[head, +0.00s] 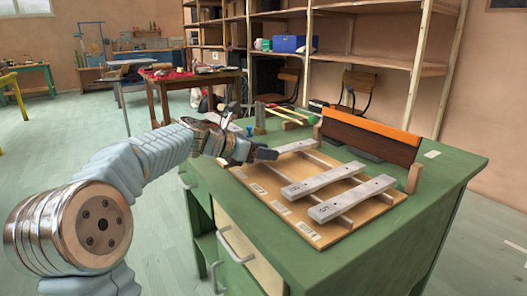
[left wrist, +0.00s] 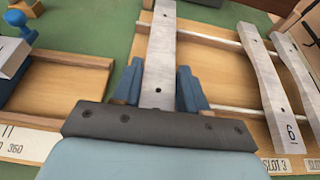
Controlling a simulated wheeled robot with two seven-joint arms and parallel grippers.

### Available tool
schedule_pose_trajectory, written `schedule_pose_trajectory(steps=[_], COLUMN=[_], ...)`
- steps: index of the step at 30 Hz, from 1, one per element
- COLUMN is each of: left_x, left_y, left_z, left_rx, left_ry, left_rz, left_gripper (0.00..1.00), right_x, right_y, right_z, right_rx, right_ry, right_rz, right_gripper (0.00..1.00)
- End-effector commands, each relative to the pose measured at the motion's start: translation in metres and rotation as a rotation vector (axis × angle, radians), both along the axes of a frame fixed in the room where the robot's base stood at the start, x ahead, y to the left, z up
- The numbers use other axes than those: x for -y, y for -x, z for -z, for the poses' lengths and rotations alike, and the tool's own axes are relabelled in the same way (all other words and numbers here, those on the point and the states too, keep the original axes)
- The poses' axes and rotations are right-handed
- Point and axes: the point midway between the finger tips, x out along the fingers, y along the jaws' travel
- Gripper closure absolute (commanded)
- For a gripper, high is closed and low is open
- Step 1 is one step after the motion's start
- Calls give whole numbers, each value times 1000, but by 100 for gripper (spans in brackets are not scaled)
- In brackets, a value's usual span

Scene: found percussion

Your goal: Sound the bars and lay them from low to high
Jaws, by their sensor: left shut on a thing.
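My left gripper (head: 262,154) is shut on the near end of a grey metal bar (head: 293,147). In the left wrist view, its blue fingers (left wrist: 159,82) stand on either side of this bar (left wrist: 161,45). The bar lies across the rails at the far left of the wooden board (head: 262,199); I cannot tell if it rests on them. Two more grey bars lie across the rails to the right: a middle bar (head: 323,178), marked with a digit like 6 or 9 in the left wrist view (left wrist: 262,85), and a right bar (head: 352,198) marked 5. My right gripper is not in view.
The board has printed slot labels along its front edge and stands on a green bench (head: 440,165). An orange and dark panel (head: 370,135) stands behind the bars. Mallets (head: 290,114) lie at the back. A wooden tray (left wrist: 70,90) lies left of the board.

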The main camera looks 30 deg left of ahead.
Motion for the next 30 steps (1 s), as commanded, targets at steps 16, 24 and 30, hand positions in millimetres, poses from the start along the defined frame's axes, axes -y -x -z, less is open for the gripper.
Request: schedule_pose_trajectory(steps=[16,24,30], left_x=[0,0,-12], left_y=[0,1,27], left_z=[5,6,-7], left_rx=[1,-1,2], left_ry=[0,0,-1], left_rz=[0,0,-4], left_gripper=[28,28,28], right_x=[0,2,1], right_y=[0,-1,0], right_z=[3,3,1], right_rx=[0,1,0], right_ry=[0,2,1], right_rz=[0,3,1], right_gripper=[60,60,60])
